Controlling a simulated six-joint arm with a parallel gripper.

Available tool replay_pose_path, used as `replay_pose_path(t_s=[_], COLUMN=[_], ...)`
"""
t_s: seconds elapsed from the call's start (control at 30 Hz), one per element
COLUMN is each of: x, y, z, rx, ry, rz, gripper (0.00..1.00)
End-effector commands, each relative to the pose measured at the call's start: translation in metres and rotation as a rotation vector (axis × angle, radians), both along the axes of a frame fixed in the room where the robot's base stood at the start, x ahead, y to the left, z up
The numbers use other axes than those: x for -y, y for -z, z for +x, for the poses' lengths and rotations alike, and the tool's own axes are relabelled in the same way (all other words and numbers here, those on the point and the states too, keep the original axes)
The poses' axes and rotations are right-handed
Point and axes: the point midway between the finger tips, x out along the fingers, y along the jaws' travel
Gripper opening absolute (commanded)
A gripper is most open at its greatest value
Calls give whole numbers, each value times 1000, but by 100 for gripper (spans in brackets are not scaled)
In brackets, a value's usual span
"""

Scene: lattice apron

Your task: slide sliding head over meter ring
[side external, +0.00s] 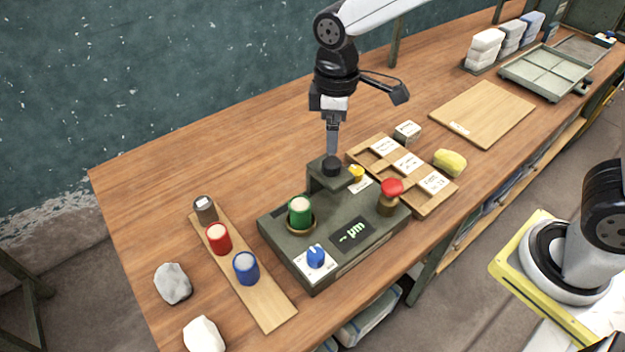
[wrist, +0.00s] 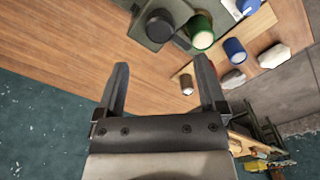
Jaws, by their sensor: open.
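The meter (side external: 345,250) is a dark green box with a lit display reading "µm", a blue knob (side external: 316,256) and a red button (side external: 391,188). Its sliding head (side external: 322,180), a dark bracket with a black round knob (side external: 331,166) on top, stands at the back edge, beside the ring and not over it. A green cylinder (side external: 300,212) stands in the brass meter ring (side external: 301,228). My gripper (side external: 333,152) points down just behind and above the black knob. In the wrist view my gripper (wrist: 161,65) is open and empty, with the black knob (wrist: 160,25) beyond its fingertips.
A wooden strip (side external: 262,300) at left holds brown, red (side external: 218,238) and blue (side external: 246,268) cylinders. Two stones (side external: 172,283) lie further left. A labelled wooden tray (side external: 420,203), a yellow sponge-like block (side external: 450,162) and a board (side external: 484,115) are right. Bare table lies behind the meter.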

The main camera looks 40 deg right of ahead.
Motion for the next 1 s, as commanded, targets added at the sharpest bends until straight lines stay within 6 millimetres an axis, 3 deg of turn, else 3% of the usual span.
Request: replay_pose_path(t_s=[0.6, 1.0], x=[1, 1], y=[65, 75], z=[0, 0], rx=[-1, 1], ry=[3, 3], rz=[-1, 0], gripper=[90, 90])
